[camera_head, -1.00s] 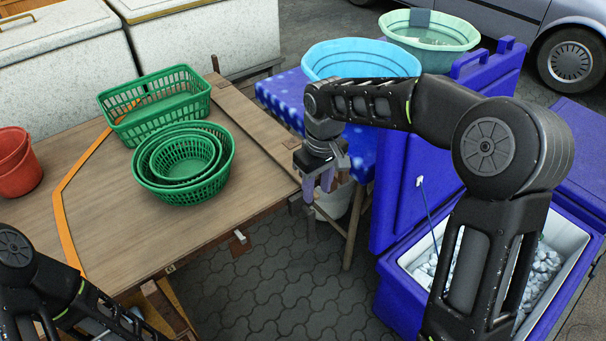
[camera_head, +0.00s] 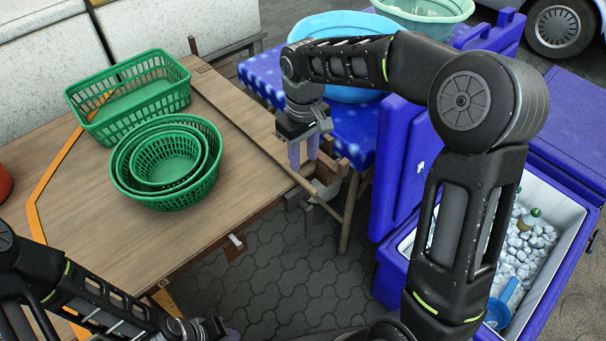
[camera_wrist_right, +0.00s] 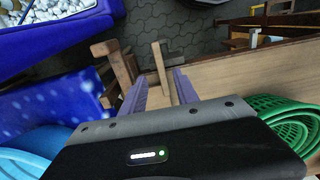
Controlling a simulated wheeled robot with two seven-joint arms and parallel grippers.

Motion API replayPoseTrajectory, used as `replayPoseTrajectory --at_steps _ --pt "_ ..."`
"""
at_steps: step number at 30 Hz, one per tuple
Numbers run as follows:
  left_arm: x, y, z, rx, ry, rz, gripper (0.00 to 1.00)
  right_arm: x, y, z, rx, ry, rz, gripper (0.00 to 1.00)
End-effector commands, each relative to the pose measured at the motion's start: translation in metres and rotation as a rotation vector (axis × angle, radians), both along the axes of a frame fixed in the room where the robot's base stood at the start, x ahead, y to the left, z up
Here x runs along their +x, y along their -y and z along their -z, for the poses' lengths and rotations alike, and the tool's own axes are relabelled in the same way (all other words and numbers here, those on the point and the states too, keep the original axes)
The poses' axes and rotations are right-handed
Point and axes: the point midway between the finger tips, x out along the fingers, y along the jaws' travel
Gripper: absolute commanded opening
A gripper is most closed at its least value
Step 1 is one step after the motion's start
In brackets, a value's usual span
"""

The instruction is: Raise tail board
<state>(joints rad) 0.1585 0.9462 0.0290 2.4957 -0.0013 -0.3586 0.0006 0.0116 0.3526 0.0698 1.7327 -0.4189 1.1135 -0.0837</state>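The wooden cart bed (camera_head: 85,205) fills the left of the head view. A flat wooden board (camera_head: 232,108) runs along its right end; I take it to be the tail board, lying about level with the bed. My right gripper (camera_head: 304,153) hangs fingers-down by the board's right edge, open and empty. In the right wrist view, its two purple fingers (camera_wrist_right: 160,92) are apart, with a wooden post (camera_wrist_right: 159,62) showing beyond the gap. My left gripper (camera_head: 218,331) is at the bottom edge, partly cut off; its opening cannot be made out.
Green baskets (camera_head: 166,160) and a green crate (camera_head: 128,92) stand on the bed. A blue basin (camera_head: 350,93) sits on a blue spotted table (camera_head: 262,78). A blue cooler of ice (camera_head: 530,240) stands open at right. Paving (camera_head: 275,265) between is clear.

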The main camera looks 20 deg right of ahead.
Motion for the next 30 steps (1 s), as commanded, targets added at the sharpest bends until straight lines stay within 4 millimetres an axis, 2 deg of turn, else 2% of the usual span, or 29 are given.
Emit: replayPoseTrajectory --at_steps 5,12,16,27,30 --pt "0.0 0.0 0.0 0.0 0.0 0.0 0.26 -0.001 0.0 0.017 0.0 -0.004 -0.001 0.36" --pt "0.0 0.0 0.0 0.0 0.0 0.0 0.26 -0.001 0.0 0.054 0.001 -0.004 0.001 0.36" --pt "0.0 0.0 0.0 0.0 0.0 0.0 0.26 -0.001 0.0 0.069 0.0 -0.002 0.0 0.36" --pt "0.0 0.0 0.0 0.0 0.0 0.0 0.26 0.0 0.0 0.076 0.0 0.0 0.0 0.36" --pt "0.0 0.0 0.0 0.0 0.0 0.0 0.26 0.0 0.0 0.076 0.0 0.0 0.0 0.28"
